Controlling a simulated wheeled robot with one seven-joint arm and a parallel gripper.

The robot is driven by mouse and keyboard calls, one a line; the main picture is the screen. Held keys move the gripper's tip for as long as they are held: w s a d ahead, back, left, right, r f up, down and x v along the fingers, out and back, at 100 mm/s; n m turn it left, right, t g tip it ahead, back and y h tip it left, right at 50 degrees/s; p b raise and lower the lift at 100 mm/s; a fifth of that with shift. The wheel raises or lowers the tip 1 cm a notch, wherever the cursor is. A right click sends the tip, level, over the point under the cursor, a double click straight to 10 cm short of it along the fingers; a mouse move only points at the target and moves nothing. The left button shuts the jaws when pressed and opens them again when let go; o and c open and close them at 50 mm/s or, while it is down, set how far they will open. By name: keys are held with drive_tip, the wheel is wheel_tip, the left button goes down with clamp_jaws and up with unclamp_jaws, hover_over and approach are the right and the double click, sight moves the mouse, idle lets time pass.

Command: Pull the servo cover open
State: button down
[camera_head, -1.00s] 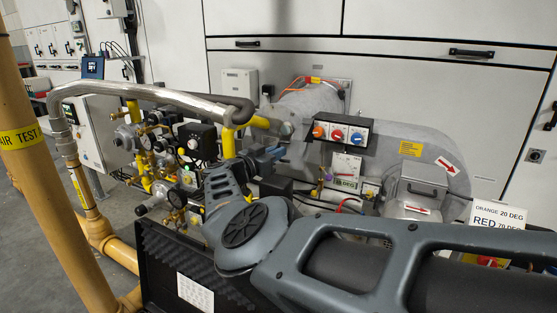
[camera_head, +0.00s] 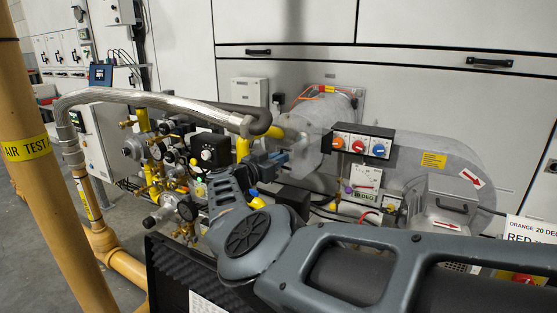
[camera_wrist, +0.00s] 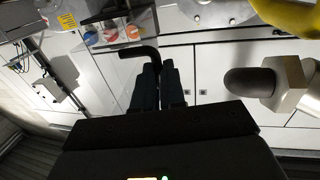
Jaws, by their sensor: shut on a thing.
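In the wrist view my gripper (camera_wrist: 159,66) has its two dark fingers close together, shut on a black bent handle (camera_wrist: 138,52). The handle's free end sticks out to the left of the fingers. I take this handle to be on the servo cover. The cover itself cannot be made out clearly, and how far it stands open cannot be told. In the head view my arm crosses the front of the burner assembly and hides much of the grip.
A panel with orange, red and blue knobs (camera_head: 358,144) sits on the grey burner housing (camera_head: 440,158). Yellow valves and gauges (camera_head: 172,180) crowd the left of my arm. A yellow gas pipe (camera_head: 45,205) stands at far left. An open black case (camera_head: 180,268) lies in front.

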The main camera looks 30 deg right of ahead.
drive_tip(key=shift+s+d+r, duration=0.1)
drive_tip(key=shift+d+r, duration=0.05)
drive_tip(key=shift+d, duration=0.1)
drive_tip(key=c, duration=1.2)
unclamp_jaws()
drive_tip(key=shift+a, duration=0.15)
drive_tip(key=shift+p+v, duration=1.05)
drive_tip(key=shift+v, duration=2.8)
drive_tip(key=shift+a, duration=0.1)
